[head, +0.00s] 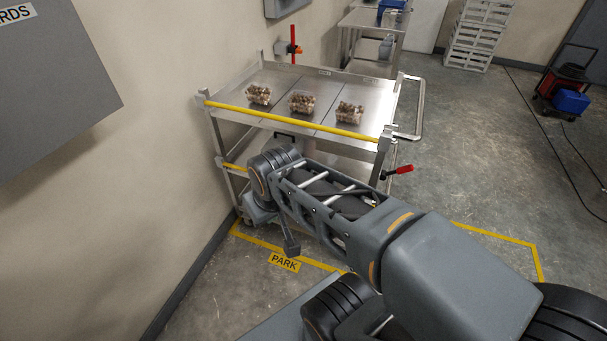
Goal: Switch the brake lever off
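A red-tipped lever (399,170) sticks out sideways to the right from the right front post of a steel cart (233,100). A second red handle (293,46) stands upright by the wall at the cart's far end. I cannot tell from the picture alone which is the brake lever. My arm reaches toward the cart's front left, and my gripper (289,244) hangs low in front of the cart, left of and apart from the red-tipped lever. Its fingers are small and partly hidden, so their opening is unclear.
Three clear clamshell trays (302,102) of brown items sit on the cart top. A yellow bar (290,118) runs along its front edge. Yellow floor lines and a PARK label (285,262) lie in front. The wall and a grey cabinet (55,80) are close at left; open floor lies right.

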